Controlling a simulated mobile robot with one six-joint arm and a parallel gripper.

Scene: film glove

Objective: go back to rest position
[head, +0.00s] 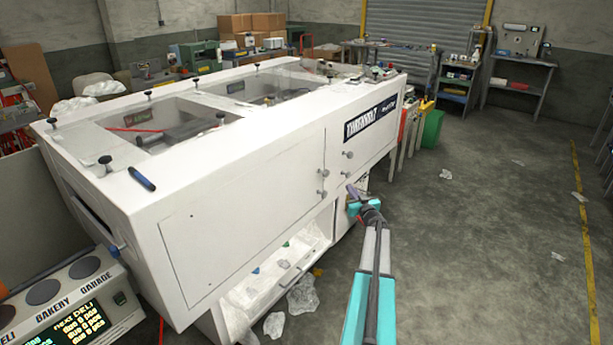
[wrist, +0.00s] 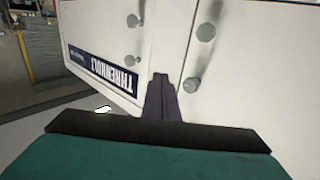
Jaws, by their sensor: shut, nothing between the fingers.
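My gripper (head: 352,191) is at the end of my teal and grey arm in the head view, close to the right end of the front side of a large white machine (head: 240,205). In the wrist view my gripper (wrist: 161,80) points at the machine's white panels, and its dark fingers are together with nothing between them. I cannot tell the exact gap between the fingertips and the panel. Round grey knobs (wrist: 193,85) and a dark name label (wrist: 100,68) show on the panels around the fingers.
A dark blue marker-like object (head: 142,178) lies on the machine's top. A green bin (head: 432,129) stands past its far end. Crumpled clear film (head: 303,294) lies on the floor by the machine's base. The concrete floor at right is mostly clear, with a few scraps.

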